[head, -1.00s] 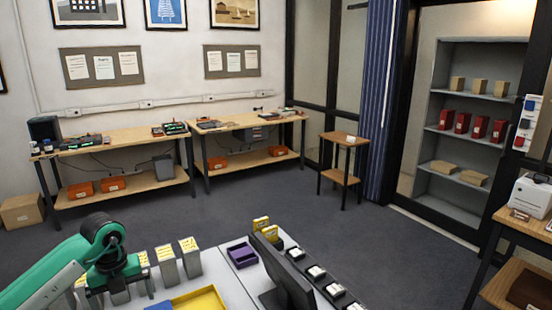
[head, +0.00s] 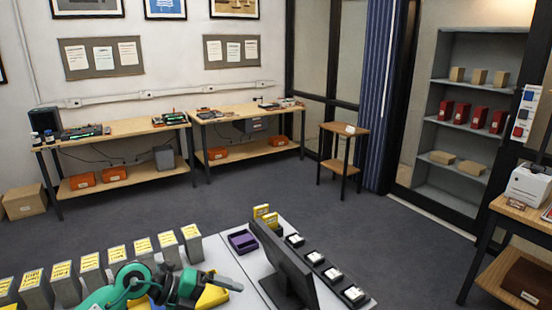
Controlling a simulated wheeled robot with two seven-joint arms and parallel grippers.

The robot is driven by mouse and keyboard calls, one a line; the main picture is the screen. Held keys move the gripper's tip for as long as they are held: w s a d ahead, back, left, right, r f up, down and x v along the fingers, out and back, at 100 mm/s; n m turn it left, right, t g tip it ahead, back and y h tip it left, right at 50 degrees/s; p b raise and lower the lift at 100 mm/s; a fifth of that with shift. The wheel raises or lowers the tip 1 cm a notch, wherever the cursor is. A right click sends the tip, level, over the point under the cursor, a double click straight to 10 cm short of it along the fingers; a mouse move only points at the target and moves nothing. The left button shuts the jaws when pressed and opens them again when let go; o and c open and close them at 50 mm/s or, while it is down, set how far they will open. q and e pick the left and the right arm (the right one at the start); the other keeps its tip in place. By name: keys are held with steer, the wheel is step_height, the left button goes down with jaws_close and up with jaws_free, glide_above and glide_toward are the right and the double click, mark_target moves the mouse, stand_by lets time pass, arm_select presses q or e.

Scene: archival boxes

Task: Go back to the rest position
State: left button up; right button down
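My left arm, green with dark joints, reaches in at the bottom edge of the head view, low over the white table. My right arm and gripper are out of view.
A row of grey boxes with yellow labels (head: 92,275) stands close behind my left arm. A purple tray (head: 242,240), a black monitor (head: 283,262) and black holders with white items (head: 333,275) are to the right. Open floor (head: 260,190) lies beyond.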

arm_select(q)
steer(key=s+d+r+n+t+h, duration=0.2)
steer(key=d+r+n+t+h, duration=0.35)
steer(key=r+h, duration=0.2)
steer(key=a+n+t+y, duration=1)
steer(key=n+t+y, duration=0.3)
steer(key=n, duration=0.4)
steer(key=s+a+f+n+g+y, duration=0.35)
steer(key=a+f+n+y, duration=0.3)
steer(key=f, duration=0.35)
steer(key=s+f+n+g, duration=0.1)
steer(key=s+f+g, duration=0.55)
steer(key=s, duration=0.45)
steer(key=s+f+n+g, duration=0.1)
steer(key=s+f+g, duration=0.6)
steer(key=s, duration=0.4)
step_height(320, 180, down, 34)
steer(key=d+r+b, duration=0.1)
steer(key=b, duration=0.1)
steer(key=s+a+f+g+b, duration=0.2)
steer(key=s+a+f, duration=0.1)
steer(key=s+f, duration=1.7)
step_height(320, 180, down, 4)
steer(key=shift+a+r, duration=0.25)
steer(key=shift+a, duration=0.05)
